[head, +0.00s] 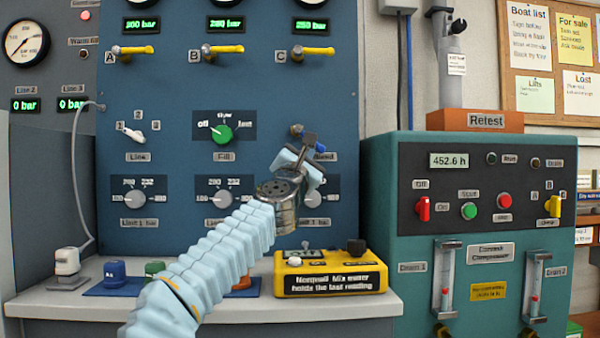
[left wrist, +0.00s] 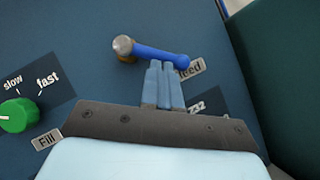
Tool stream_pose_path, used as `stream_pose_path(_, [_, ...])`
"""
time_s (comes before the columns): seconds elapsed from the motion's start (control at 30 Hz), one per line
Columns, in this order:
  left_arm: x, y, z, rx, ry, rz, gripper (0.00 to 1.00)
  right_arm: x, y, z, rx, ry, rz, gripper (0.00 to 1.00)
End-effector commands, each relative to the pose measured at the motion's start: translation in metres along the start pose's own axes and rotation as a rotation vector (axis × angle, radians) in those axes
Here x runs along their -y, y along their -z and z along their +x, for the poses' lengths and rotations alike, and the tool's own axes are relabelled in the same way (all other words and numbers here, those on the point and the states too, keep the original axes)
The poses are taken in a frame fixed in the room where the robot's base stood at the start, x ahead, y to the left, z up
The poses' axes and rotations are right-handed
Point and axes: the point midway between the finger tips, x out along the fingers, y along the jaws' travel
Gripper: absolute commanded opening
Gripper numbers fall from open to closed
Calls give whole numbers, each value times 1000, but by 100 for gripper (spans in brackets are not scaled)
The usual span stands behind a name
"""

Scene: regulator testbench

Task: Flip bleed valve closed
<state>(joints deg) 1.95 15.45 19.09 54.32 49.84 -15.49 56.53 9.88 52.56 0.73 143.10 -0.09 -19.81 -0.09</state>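The bleed valve is on the blue panel; its blue lever (left wrist: 160,55) shows in the left wrist view, running from a round metal pivot on the left to a rounded end at the right, beside the partly covered Bleed label (left wrist: 188,70). In the head view only a small part of the valve (head: 297,130) shows above my gripper. My left gripper (head: 308,143) is in front of the panel there. In the left wrist view its fingers (left wrist: 164,66) are together, with their tips at the lever's lower edge. Nothing shows between them; I cannot tell whether they touch the lever. My right gripper is not in view.
The green Fill knob (head: 222,134) is left of the valve. A yellow meter (head: 330,278) stands on the grey bench (head: 360,303) below. The teal compressor cabinet (head: 400,200) stands close on the right. Yellow levers A, B and C (head: 222,51) are above.

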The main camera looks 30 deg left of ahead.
Motion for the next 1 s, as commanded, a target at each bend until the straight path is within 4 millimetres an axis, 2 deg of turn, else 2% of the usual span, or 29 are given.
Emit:
stream_pose_path(0.03, [6, 1, -1, 1, -23, -37, 0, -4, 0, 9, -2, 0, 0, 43])
stream_pose_path(0.2, [9, -7, 4, 1, -113, -170, 0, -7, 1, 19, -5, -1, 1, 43])
stream_pose_path(0.6, [11, -22, 15, 0, -285, -425, 0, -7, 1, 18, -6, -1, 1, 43])
stream_pose_path(1.0, [11, -28, 19, 0, -287, -429, 0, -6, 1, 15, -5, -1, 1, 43])
